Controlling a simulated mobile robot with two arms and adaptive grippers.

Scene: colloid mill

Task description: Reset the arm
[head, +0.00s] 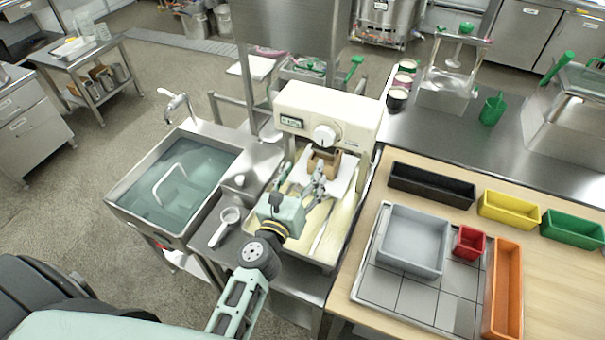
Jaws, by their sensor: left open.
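My left arm reaches in from the bottom of the head view. Its left gripper (315,187) is open, in front of the cream-coloured mill (328,108) with the round white knob. The fingers are spread over the cream tray area (335,222) below the mill's outlet. A brown block-like part (323,161) sits at the outlet just beyond the fingertips; I cannot tell whether they touch it. Nothing shows clearly held between the fingers. My right gripper is not in view.
A sink of water (176,185) stands left of the mill, with a white scoop (226,222) beside it. On the right, a wooden table (555,270) carries a grey bin (413,240) and black, yellow, green, red and orange bins. Open floor lies at left.

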